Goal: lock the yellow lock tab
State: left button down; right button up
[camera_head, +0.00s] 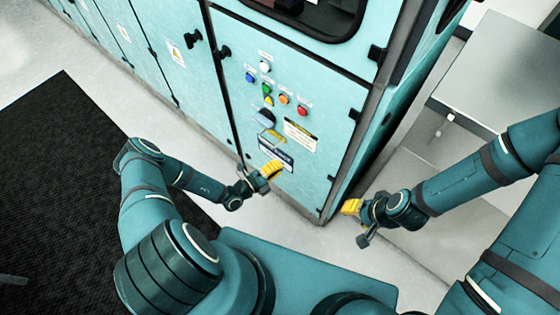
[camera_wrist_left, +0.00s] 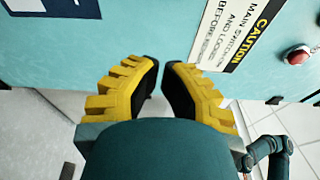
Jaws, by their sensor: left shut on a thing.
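The yellow lock tab (camera_head: 272,136) is on the teal cabinet front, just below a dark rotary handle (camera_head: 263,118). Its exact position is hard to read at this size. My left gripper (camera_head: 273,168) is in front of the dark blue label, below the tab in the head view. In the left wrist view its two yellow fingers (camera_wrist_left: 160,75) are drawn close together with a narrow gap. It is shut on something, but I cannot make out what. My right gripper (camera_head: 350,207) hangs low, right of the cabinet's front corner, away from the tab; its jaw opening is unclear.
A white caution label (camera_head: 299,135) is right of the tab; it also shows in the left wrist view (camera_wrist_left: 236,32). Above are a red button (camera_head: 303,111) and several other coloured buttons. A grey table (camera_head: 500,75) stands at the right. Open floor lies left of the cabinet.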

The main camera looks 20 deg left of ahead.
pick_arm(q)
jog(key=v, duration=0.8)
jog(key=shift+a, duration=0.3)
jog(key=shift+d, duration=0.1)
jog(key=s+d+r+m+g+h, duration=0.1)
jog(key=s+d+r+m+g, duration=0.35)
jog(key=m+g, duration=0.6)
jog(key=s+d+r+m+g, duration=0.1)
jog(key=s+d+m+g, duration=0.55)
jog(key=m, duration=0.65)
jog(key=w+r+m+t+y, duration=0.1)
jog(key=w+r+m+y, duration=0.1)
jog(key=m, duration=0.8)
jog(key=w+d+r+m+t+y, duration=0.1)
jog(key=r+m+y, duration=0.4)
jog(key=m, duration=0.6)
jog(key=shift+w+d+r+t, duration=0.3)
jog(key=shift+w+r+t, duration=0.5)
jog(key=shift+w+r, duration=0.1)
